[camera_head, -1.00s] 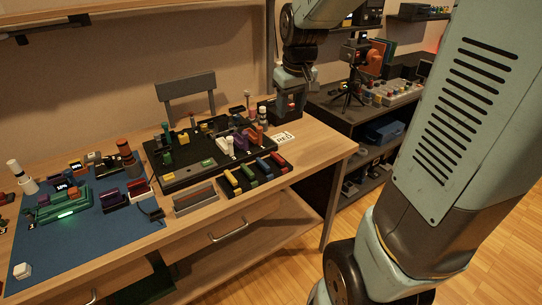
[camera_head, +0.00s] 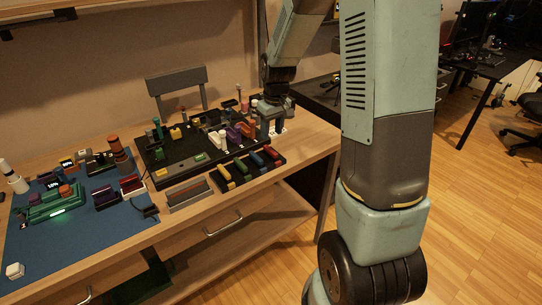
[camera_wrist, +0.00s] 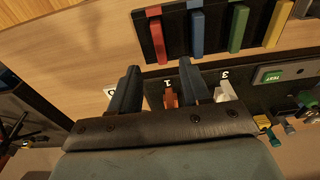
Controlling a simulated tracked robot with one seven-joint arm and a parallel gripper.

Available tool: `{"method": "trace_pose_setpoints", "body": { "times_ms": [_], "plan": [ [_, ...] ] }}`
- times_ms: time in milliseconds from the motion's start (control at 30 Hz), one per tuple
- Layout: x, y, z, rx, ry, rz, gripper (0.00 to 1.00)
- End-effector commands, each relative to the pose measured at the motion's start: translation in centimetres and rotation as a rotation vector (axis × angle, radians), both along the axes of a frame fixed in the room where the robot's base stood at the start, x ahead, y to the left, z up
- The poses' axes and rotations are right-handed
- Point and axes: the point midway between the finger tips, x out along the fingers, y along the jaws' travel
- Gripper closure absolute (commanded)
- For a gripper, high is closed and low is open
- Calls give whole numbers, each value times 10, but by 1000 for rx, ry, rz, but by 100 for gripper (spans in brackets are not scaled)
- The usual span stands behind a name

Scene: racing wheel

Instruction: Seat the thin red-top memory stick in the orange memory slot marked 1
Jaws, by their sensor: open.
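The red-top memory stick (camera_head: 272,154) lies at the right end of a black tray (camera_head: 246,183). In the wrist view the red stick (camera_wrist: 158,42) is at the left end of the row, beyond my fingertips. The orange slot (camera_wrist: 171,97) beside the mark 1 is partly hidden behind my right finger and wrist plate. In the head view the orange slot (camera_head: 248,130) is near the board's right end. My gripper (camera_head: 271,128) points down over the board's right end. In the wrist view my gripper (camera_wrist: 159,67) is open, with nothing between the fingers.
Blue (camera_wrist: 197,32), green (camera_wrist: 238,28) and yellow (camera_wrist: 277,22) sticks share the tray. A white slot (camera_wrist: 225,92) marked 3 adjoins the orange one. The black board (camera_head: 165,178) carries several upright parts. A blue mat (camera_head: 100,235) with modules lies left.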

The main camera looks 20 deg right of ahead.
Motion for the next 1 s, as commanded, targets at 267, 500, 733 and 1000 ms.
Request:
{"method": "trace_pose_setpoints", "body": {
  "times_ms": [267, 500, 733, 1000],
  "plan": [
    [3, 1, -27, 0, 0, 0, 53],
    [3, 1, -47, 0, 3, 0, 53],
    [6, 1, -74, -1, 2, 0, 53],
    [7, 1, -81, -1, -1, 0, 53]
  ]
}}
